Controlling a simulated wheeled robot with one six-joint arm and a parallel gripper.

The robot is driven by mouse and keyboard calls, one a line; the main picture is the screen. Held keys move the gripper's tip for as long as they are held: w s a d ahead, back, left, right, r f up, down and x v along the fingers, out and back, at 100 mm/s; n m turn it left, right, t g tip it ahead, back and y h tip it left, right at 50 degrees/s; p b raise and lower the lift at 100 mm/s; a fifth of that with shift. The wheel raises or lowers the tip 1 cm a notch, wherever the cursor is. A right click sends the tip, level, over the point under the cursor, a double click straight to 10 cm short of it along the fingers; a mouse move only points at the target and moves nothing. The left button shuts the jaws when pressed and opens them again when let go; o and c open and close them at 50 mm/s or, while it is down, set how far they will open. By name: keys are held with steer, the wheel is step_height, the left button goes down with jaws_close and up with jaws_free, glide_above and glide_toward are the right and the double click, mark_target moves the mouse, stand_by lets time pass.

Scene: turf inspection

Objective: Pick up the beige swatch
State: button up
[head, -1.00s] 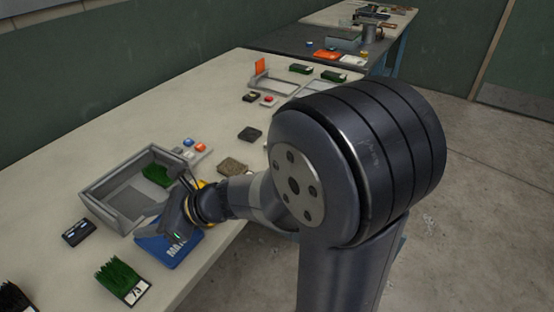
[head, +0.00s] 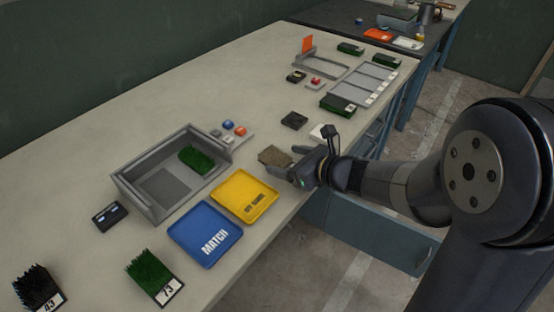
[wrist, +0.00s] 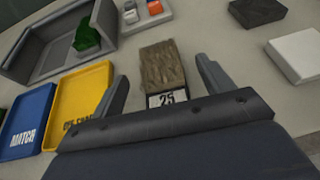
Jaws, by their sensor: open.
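The beige swatch (head: 275,155) lies on the table to the right of the grey bin, with a brownish textured top. In the wrist view the beige swatch (wrist: 162,68) shows a label reading 25 at its near end. My gripper (head: 292,163) is open just beside the swatch, low over the table. In the wrist view the fingers of my gripper (wrist: 165,85) stand on either side of the swatch's near end, with visible room at both sides.
A grey bin (head: 135,196) holds a green swatch (head: 196,158). A yellow tray (head: 244,193) and a blue MATCH tray (head: 205,233) lie in front of it. A dark block (head: 294,120) and a white block (head: 323,132) lie beyond the beige swatch. The table's front edge is close.

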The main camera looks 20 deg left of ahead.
mark_target(279, 161)
steer(key=shift+x, duration=1.45)
steer(key=shift+c, duration=0.2)
steer(key=c, duration=1)
